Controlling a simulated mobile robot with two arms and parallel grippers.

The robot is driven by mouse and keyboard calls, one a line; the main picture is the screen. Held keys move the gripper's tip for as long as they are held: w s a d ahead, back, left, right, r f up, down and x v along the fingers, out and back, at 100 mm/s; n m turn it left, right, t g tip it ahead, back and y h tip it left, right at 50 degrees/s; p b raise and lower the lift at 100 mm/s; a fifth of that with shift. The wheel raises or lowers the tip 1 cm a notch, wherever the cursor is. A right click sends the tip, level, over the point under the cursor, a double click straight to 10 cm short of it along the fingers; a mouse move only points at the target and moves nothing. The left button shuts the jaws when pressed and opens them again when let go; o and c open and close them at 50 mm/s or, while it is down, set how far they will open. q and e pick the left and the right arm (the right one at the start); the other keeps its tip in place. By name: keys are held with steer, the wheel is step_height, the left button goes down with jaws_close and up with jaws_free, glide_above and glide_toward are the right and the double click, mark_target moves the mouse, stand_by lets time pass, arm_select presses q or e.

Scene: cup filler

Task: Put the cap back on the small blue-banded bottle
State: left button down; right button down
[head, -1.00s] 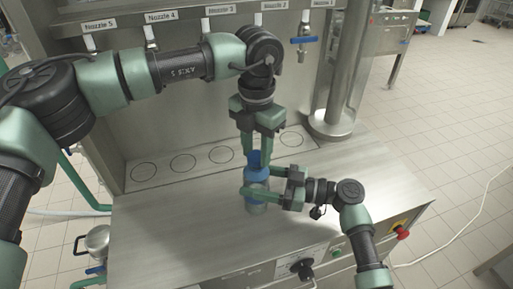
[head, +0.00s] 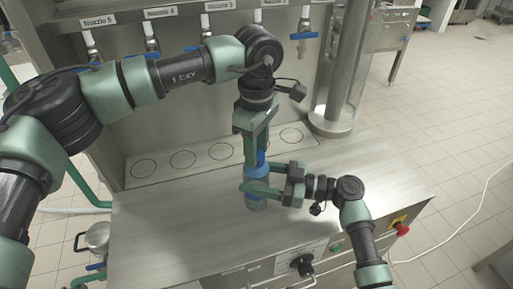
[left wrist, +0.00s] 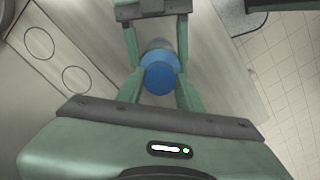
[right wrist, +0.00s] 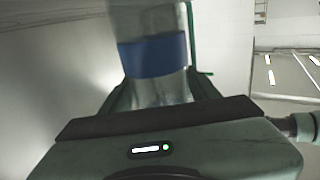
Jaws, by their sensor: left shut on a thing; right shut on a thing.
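The small clear bottle (head: 256,203) stands upright on the steel worktop in the head view. In the right wrist view its blue band (right wrist: 153,57) shows clearly. My right gripper (head: 263,186) is shut around the bottle from the right side. My left gripper (head: 260,158) points straight down above it, shut on the blue cap (left wrist: 160,73). The cap is in line with the bottle's top. The fingers hide the join, so I cannot tell whether the cap is fully seated. The bottle's top is out of the right wrist view.
A row of marked circles (head: 183,159) lies along the back of the worktop (head: 190,225), under several nozzles. A steel column (head: 345,75) stands at the back right. A red button (head: 402,229) and a black knob (head: 302,264) are on the front panel. The worktop's left side is clear.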

arm_select(q)
steer(key=m, duration=1.4)
steer(key=shift+a+m, duration=0.1)
steer(key=shift+m, duration=0.3)
steer(key=m, duration=0.4)
steer(key=c, duration=0.9)
jaws_free()
steer(key=shift+r, duration=2.2)
steer(key=shift+c, duration=0.3)
